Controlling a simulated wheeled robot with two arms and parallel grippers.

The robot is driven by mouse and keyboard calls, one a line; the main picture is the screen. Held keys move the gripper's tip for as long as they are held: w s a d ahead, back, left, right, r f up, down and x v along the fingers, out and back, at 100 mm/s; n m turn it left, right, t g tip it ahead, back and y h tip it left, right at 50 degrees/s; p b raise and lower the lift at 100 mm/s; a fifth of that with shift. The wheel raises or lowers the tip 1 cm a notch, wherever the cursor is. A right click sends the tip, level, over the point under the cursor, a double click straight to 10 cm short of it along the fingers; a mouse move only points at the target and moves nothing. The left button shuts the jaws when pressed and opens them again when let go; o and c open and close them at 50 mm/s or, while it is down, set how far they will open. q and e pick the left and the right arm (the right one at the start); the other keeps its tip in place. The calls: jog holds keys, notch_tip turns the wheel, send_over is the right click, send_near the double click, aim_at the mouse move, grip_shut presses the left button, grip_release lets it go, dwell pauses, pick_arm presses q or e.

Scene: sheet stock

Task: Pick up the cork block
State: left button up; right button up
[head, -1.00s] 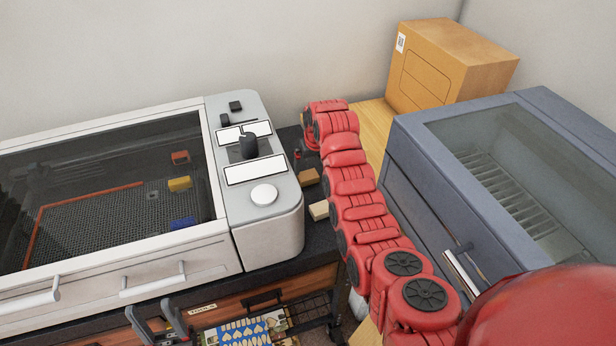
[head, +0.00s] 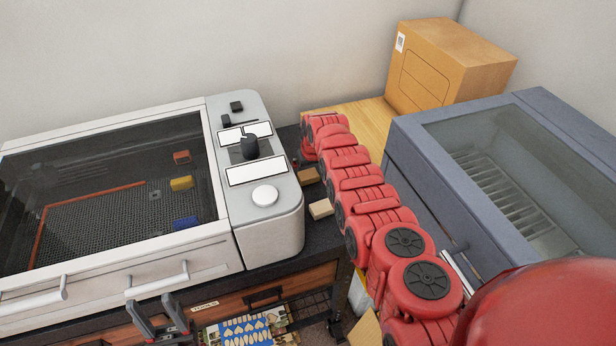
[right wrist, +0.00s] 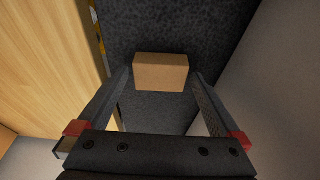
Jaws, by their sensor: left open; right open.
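The cork block, a small brown block (head: 308,176), lies on the dark bench top between the white-and-grey machine and my right arm in the head view. In the right wrist view a tan block (right wrist: 160,72), seemingly the same one, lies ahead between the finger ends. My right gripper (right wrist: 160,88) is open around that line, with gaps to the block on both sides and nothing held. In the head view its fingers are mostly hidden by my red arm. My left gripper (head: 152,303) is open and empty at the lower left, in front of the bench drawers.
A paler cream block (head: 320,208) lies just nearer than the brown one. The machine (head: 268,225) stands close on the left. A blue-grey lidded machine (head: 425,185) and a cardboard box (head: 450,65) on a wooden surface (head: 355,125) stand on the right.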

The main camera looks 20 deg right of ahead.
jog(key=c, duration=1.2)
jog(key=shift+o, duration=0.2)
jog(key=shift+w+r, duration=0.1)
